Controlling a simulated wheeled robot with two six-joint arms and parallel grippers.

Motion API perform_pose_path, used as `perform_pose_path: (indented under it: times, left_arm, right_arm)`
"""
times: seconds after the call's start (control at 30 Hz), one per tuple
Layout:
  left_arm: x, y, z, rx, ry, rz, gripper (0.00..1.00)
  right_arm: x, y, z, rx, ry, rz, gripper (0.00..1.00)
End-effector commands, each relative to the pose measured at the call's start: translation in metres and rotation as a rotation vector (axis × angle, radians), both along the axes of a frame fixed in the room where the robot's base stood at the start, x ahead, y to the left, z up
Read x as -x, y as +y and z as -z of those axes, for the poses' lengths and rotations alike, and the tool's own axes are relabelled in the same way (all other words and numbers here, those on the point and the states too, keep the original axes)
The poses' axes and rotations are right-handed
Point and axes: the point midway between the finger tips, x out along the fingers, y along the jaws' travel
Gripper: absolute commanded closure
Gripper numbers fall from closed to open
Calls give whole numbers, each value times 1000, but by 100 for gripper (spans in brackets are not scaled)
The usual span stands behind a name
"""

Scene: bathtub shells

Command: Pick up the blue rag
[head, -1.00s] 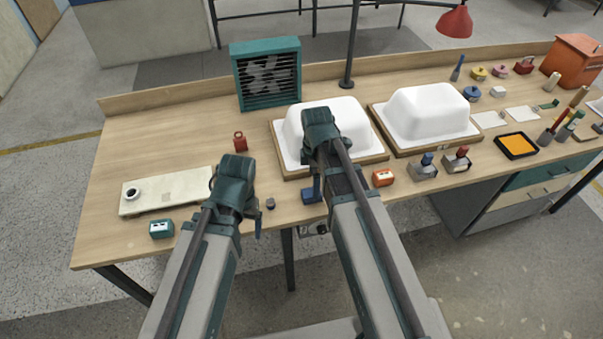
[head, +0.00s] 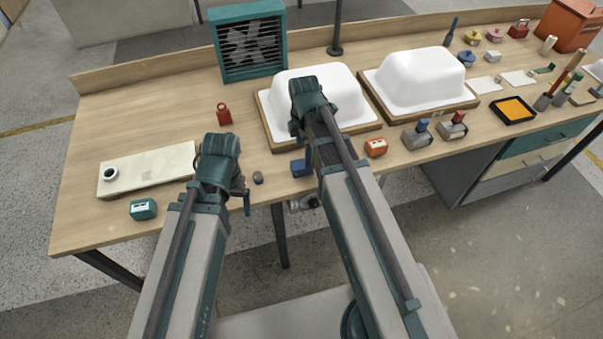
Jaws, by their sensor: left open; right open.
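A small blue thing (head: 301,167) lies at the front edge of the bench, left of the orange box. It is the only thing there that could be the blue rag; its cloth shape is not clear and my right arm partly covers it. My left gripper (head: 241,190) is mostly hidden behind its arm near the front edge, left of the blue thing. My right gripper (head: 297,127) is mostly hidden by its arm, in front of the left white shell. Both are open, and neither visibly touches the blue thing.
Two white tub shells (head: 312,90) (head: 420,75) sit on wooden boards. A teal fan box (head: 247,42) stands behind. A red weight (head: 223,114), a pale board (head: 150,168), a teal box (head: 143,209), a dark knob (head: 258,177) and an orange box (head: 376,147) are nearby.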

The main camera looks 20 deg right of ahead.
Motion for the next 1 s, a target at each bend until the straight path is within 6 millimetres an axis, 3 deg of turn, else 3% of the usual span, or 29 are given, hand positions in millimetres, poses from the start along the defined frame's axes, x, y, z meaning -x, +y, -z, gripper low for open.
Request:
perform_pose_path:
  times: [0.03,0.1,0.47,0.9,1.0]
  left_arm:
    - [0,0,15,0,0,0,11]
    - [0,0,23,0,0,0,11]
    - [0,0,29,0,0,0,11]
    - [0,0,77,0,0,0,11]
    - [0,0,79,0,0,0,11]
  right_arm:
    - [0,0,15,0,0,0,5]
    - [0,0,23,0,0,0,5]
    - [-1,1,29,0,0,0,5]
    - [-8,4,77,0,0,0,5]
    - [-8,4,80,0,0,0,5]
